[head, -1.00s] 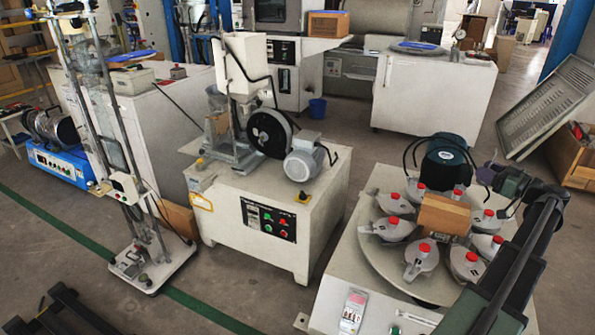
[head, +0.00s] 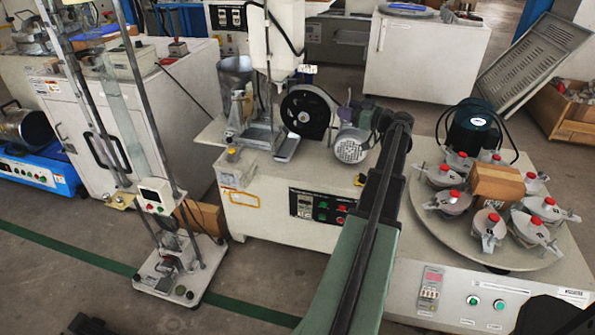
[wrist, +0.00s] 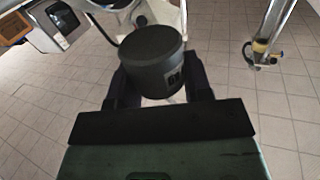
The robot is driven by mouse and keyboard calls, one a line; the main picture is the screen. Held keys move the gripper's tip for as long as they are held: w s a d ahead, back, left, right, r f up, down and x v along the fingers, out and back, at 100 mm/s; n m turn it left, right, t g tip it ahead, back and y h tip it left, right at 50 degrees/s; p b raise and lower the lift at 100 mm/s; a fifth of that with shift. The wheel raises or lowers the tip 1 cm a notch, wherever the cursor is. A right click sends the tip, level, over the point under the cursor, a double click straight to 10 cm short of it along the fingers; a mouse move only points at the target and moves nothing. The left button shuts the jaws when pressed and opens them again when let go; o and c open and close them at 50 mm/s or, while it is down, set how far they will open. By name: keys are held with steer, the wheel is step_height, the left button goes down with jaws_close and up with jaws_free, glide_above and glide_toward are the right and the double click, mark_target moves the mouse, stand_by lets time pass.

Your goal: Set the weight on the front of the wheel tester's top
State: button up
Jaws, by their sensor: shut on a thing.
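The wheel tester (head: 270,185) is a white cabinet in the middle of the head view. Its top carries a black wheel (head: 308,114), a grey motor (head: 351,146) and a white upright frame. My gripper (head: 350,114) shows small beyond my arm, overlapping the motor area in the picture; its height above the top is hard to tell. In the wrist view, my gripper (wrist: 163,82) is shut on the weight (wrist: 150,50), a dark grey cylinder with a pale label, between two black fingers. The weight cannot be made out clearly in the head view. My arm hides part of the cabinet's right side.
A round table (head: 452,228) with several red-capped pots and a cardboard box (head: 496,186) stands at the right. A tall rod stand (head: 165,270) is at the front left.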

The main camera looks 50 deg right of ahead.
mark_target(310, 177)
steer(key=w+a+m+h, duration=0.3)
steer(key=w+a+h, duration=0.3)
steer(key=a, duration=0.4)
steer(key=shift+y, duration=0.6)
steer(key=f+b, duration=2.1)
steer(key=shift+w+d, duration=0.25)
steer(key=shift+w, duration=0.1)
steer(key=shift+r+p, duration=0.3)
steer(key=shift+f, duration=0.15)
steer(key=o, duration=1.2)
steer(key=shift+o, duration=0.2)
